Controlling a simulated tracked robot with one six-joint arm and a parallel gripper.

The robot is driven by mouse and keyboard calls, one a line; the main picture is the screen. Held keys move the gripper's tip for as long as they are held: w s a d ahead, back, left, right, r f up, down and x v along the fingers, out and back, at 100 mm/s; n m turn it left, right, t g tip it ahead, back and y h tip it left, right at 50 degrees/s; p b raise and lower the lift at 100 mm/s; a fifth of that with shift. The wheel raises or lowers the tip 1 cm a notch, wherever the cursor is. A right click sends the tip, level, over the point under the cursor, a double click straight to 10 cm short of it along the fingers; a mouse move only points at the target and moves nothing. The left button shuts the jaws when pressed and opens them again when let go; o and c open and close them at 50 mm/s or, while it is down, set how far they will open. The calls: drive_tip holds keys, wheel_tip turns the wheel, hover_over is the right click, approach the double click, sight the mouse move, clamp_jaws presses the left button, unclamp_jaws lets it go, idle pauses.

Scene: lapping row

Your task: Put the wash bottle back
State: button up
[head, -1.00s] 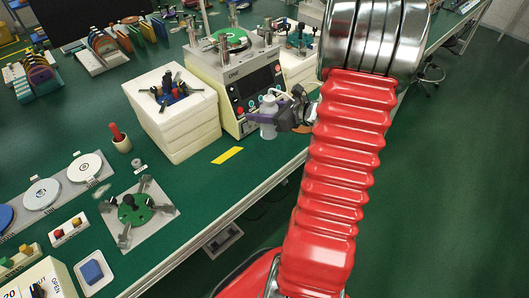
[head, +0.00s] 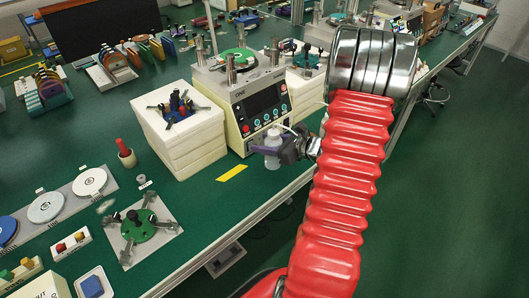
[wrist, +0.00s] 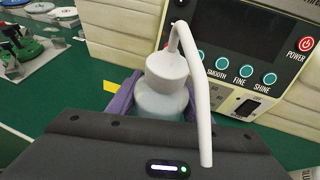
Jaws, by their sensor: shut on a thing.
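The wash bottle (head: 271,151) is a translucent white bottle with a bent white spout. In the wrist view the bottle (wrist: 163,88) stands upright between the purple-lined fingers, with its spout tube (wrist: 201,95) hanging toward the camera. My gripper (head: 272,149) is shut on the bottle's body, in front of the lapping machine (head: 247,95). The machine's button panel (wrist: 240,50) is close behind the bottle. The bottle's base is hidden in the wrist view, and I cannot tell whether it touches the bench.
A yellow tape strip (head: 232,173) lies on the green bench (head: 195,205) left of the bottle. A stack of cream blocks (head: 182,135) stands beside the machine. A plate with a green disc fixture (head: 138,226) lies nearer. The bench's front edge (head: 250,217) is close by.

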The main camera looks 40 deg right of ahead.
drive_tip(key=shift+f, duration=0.1)
drive_tip(key=shift+f, duration=1.95)
drive_tip(key=o, duration=1.3)
drive_tip(key=shift+f, duration=0.1)
drive_tip(key=shift+v, duration=6.05)
drive_tip(key=shift+w, duration=0.1)
